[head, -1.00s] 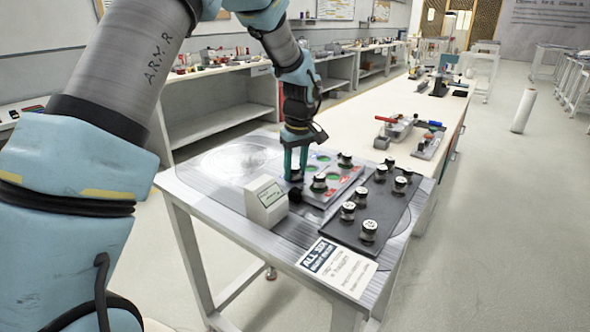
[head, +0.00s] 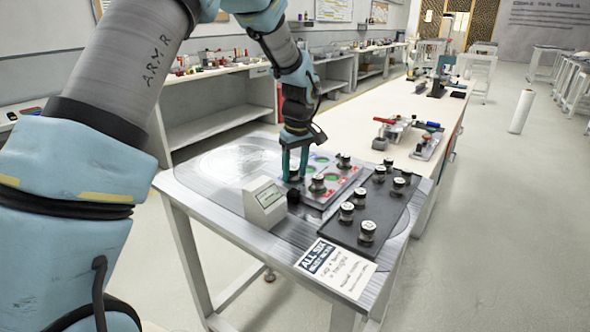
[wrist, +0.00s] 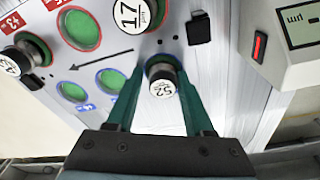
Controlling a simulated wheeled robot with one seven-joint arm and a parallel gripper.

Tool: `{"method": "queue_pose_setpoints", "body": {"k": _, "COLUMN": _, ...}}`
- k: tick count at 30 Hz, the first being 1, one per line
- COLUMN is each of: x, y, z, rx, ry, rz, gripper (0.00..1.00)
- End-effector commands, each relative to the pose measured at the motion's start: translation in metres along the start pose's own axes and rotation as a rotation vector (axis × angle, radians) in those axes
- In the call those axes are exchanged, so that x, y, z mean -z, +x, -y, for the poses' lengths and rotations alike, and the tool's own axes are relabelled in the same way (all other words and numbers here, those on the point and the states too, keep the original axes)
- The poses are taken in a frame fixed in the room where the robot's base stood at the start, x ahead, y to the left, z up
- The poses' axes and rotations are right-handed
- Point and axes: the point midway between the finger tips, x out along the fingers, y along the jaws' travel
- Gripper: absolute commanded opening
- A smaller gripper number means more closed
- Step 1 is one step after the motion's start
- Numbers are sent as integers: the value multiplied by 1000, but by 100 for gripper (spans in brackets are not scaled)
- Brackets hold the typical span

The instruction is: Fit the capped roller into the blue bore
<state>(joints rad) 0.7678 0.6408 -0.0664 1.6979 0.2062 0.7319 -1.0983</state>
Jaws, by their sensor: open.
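A dark roller with a white numbered cap (wrist: 160,84) stands upright in the wrist view, with a blue rim partly showing at its base. My gripper (wrist: 162,72) is open, with one green finger on each side of this roller; whether they touch it is unclear. In the head view my gripper (head: 295,165) points down at the near left corner of the bore plate (head: 316,201). Two empty green bores with blue rims, one nearer (wrist: 112,80) and one farther (wrist: 72,91), lie left of the roller in the wrist view.
A roller capped 17 (wrist: 135,13) stands close to the gripped-side roller. A red-rimmed bore (wrist: 80,29) is empty. A white display box (head: 265,202) stands left of the plate. A dark tray (head: 340,229) on the right holds several capped rollers.

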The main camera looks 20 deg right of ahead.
Motion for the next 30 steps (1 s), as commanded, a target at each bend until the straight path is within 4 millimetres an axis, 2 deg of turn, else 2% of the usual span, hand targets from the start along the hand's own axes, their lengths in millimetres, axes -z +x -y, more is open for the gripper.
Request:
{"method": "queue_pose_setpoints", "body": {"k": 1, "x": 0, "y": 2, "z": 9, "rx": 23, "ry": -5, "rz": 11, "gripper": 73}}
{"method": "queue_pose_setpoints", "body": {"k": 4, "x": 0, "y": -11, "z": 7, "rx": 20, "ry": -4, "rz": 8, "gripper": 73}}
{"method": "queue_pose_setpoints", "body": {"k": 12, "x": 0, "y": -75, "z": 3, "rx": 11, "ry": -3, "rz": 5, "gripper": 73}}
{"method": "queue_pose_setpoints", "body": {"k": 18, "x": 0, "y": -108, "z": 2, "rx": 11, "ry": -2, "rz": 6, "gripper": 73}}
{"method": "queue_pose_setpoints", "body": {"k": 24, "x": 0, "y": -122, "z": 2, "rx": 11, "ry": -2, "rz": 6, "gripper": 73}}
{"method": "queue_pose_setpoints", "body": {"k": 30, "x": 3, "y": -122, "z": 8, "rx": 12, "ry": 0, "rz": 7, "gripper": 73}}
